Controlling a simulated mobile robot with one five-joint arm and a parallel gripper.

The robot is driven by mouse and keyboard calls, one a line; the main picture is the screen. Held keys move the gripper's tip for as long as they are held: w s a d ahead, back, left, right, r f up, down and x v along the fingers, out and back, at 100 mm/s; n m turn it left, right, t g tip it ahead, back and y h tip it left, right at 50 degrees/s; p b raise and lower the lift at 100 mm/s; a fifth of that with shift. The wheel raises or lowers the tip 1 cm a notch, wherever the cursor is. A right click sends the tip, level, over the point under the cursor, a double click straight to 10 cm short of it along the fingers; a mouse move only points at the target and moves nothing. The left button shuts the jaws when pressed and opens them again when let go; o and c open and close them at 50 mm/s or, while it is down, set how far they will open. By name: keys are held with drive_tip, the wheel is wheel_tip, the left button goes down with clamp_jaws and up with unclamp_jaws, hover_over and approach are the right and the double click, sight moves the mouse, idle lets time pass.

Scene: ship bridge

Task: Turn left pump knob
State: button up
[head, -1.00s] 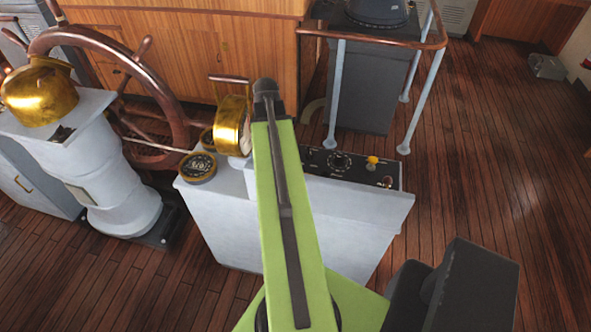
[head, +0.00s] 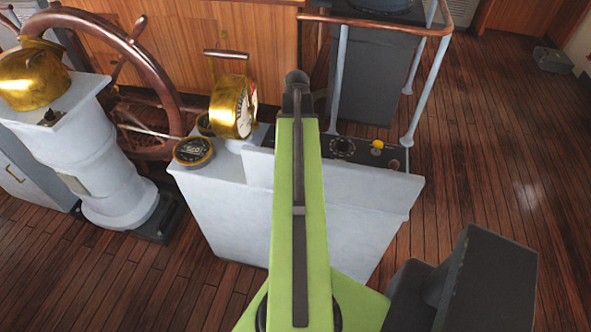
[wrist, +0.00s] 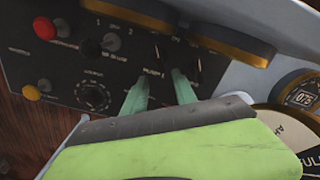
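The black control panel (head: 366,156) lies on top of the white console; it also fills the upper left of the wrist view (wrist: 62,70). In the wrist view my gripper (wrist: 160,76) has two teal fingers spread apart over the panel, with nothing visibly held. A small label reading about "PUMP" sits between the fingertips. Small dark knob-like shapes show just beyond the fingertips, too dim to tell which is the left pump knob. Contact with the panel cannot be told. In the head view my green arm hides the gripper and the panel's left part.
A red button (wrist: 44,28), a yellow knob (wrist: 31,93) and a round dial (wrist: 93,96) are on the panel. A brass instrument (head: 232,107) and a round gauge (head: 194,152) stand left of my arm. A railing (head: 424,85) stands behind.

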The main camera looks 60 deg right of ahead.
wheel_tip(320, 180, down, 10)
drive_tip(key=b, duration=0.8)
drive_tip(key=shift+r, duration=0.25)
clamp_jaws()
